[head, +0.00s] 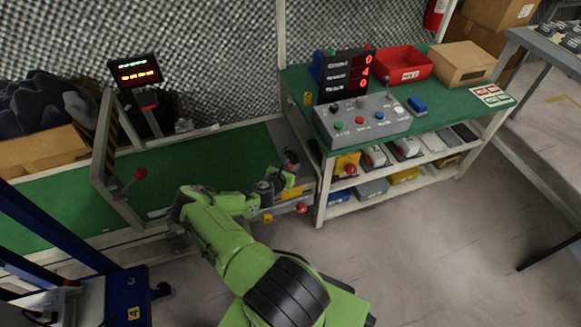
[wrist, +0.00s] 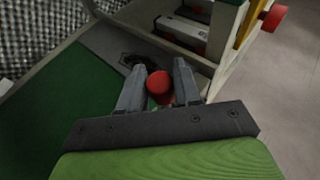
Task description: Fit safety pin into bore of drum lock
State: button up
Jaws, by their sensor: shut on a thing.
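My gripper (wrist: 158,75) is shut on the safety pin (wrist: 159,83), whose round red head shows between the two grey fingers in the wrist view. The pin's shank is mostly hidden. Just beyond the fingertips, a dark round fitting (wrist: 138,59), which looks like the drum lock, is set in a grey plate. Its bore cannot be made out, and I cannot tell whether the pin touches it. In the head view my gripper (head: 288,166) is above the right end of the green bench, with a bit of red at its tip.
The green bench surface (head: 215,150) is largely clear. Right of it stands a shelf unit with a control box (head: 362,121), a red bin (head: 403,66) and a cardboard box (head: 462,63) on top. A red knob (head: 302,208) projects from the bench front. A post with a display stands behind.

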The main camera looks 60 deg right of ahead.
jog(key=shift+f, duration=0.1)
dwell(0.3)
jog(key=shift+f+b, duration=0.35)
jog(key=shift+b, duration=0.05)
jog(key=shift+f+b, duration=1.45)
jog(key=shift+f, duration=0.2)
jog(key=o, duration=1.1)
jog(key=p+v, duration=0.5)
jog(key=v, duration=1)
jog(key=shift+a, duration=0.4)
